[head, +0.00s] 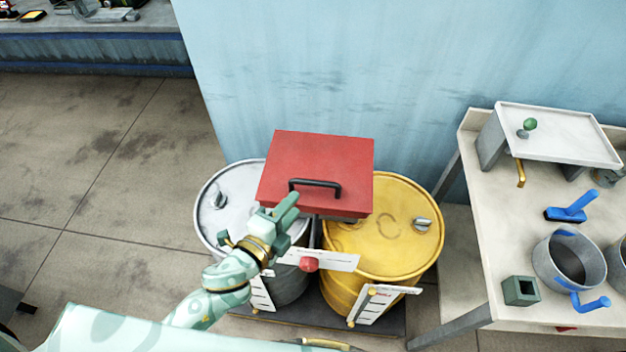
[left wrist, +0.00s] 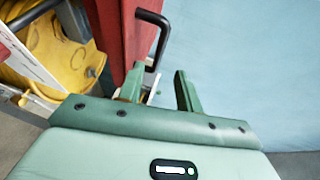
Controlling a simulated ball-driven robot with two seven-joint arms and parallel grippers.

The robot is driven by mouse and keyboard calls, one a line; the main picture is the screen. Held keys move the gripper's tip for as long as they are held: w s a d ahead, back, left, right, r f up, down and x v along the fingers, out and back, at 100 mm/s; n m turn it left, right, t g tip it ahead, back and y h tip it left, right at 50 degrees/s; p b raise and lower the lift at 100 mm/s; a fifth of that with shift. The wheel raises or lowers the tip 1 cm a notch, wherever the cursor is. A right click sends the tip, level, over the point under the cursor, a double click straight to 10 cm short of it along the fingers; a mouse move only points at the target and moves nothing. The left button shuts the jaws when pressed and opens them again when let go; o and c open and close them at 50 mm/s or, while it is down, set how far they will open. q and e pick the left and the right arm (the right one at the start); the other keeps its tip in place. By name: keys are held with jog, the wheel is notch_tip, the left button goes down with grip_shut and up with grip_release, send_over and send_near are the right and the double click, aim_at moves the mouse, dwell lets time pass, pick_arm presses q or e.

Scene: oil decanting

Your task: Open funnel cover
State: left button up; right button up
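The red funnel cover (head: 316,165) is a flat square lid, lying closed across the tops of two drums. Its black bar handle (head: 316,184) is on the near side; the handle also shows in the left wrist view (left wrist: 163,38), beside the red cover (left wrist: 122,35). My left gripper (head: 287,207) is just in front of the handle's left end. In the left wrist view my left gripper (left wrist: 160,78) has its fingers apart, with the handle's near end close to the gap. I cannot tell whether they touch. My right gripper does not show.
A grey drum (head: 222,205) and a yellow drum (head: 402,235) stand under the cover, with a white label plate and red knob (head: 309,264) in front. A blue wall (head: 400,80) is behind. A workbench (head: 497,215) with pots and tools stands at right.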

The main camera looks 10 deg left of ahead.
aim_at(312, 185)
pick_arm(q)
jog(key=x, duration=0.9)
jog(key=shift+w+d+f+b, duration=0.15)
jog(key=shift+w+d+b, duration=0.1)
jog(key=shift+w+b, duration=0.05)
jog(key=shift+c, duration=0.3)
grip_shut()
